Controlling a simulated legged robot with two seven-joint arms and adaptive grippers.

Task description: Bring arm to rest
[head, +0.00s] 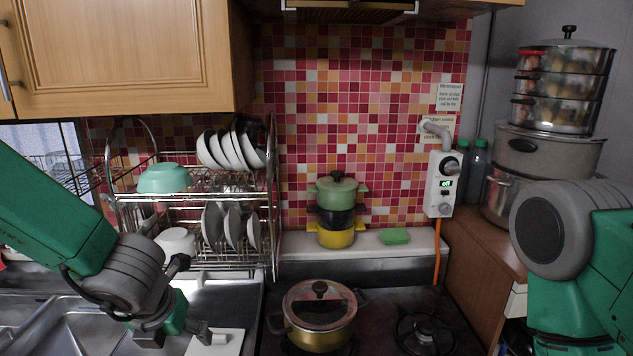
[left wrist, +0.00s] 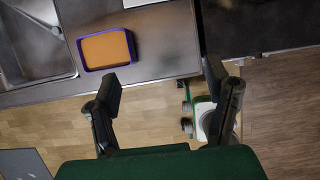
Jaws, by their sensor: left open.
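My left gripper (head: 178,338) is low at the left of the head view, over the counter near the sink. In the left wrist view its two dark fingers (left wrist: 160,86) are spread wide with nothing between them. That view looks down past the counter's edge onto the wooden floor (left wrist: 160,125). My right arm shows at the right edge of the head view, a green and grey link in front of the wooden side counter. Its gripper is out of the picture.
A dish rack (head: 190,205) with bowls and plates stands behind my left gripper. A lidded pot (head: 320,335) sits on the stove right of it. The sink (head: 65,325) is below my left arm. An orange-topped, purple-rimmed box (left wrist: 105,48) lies near the counter edge.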

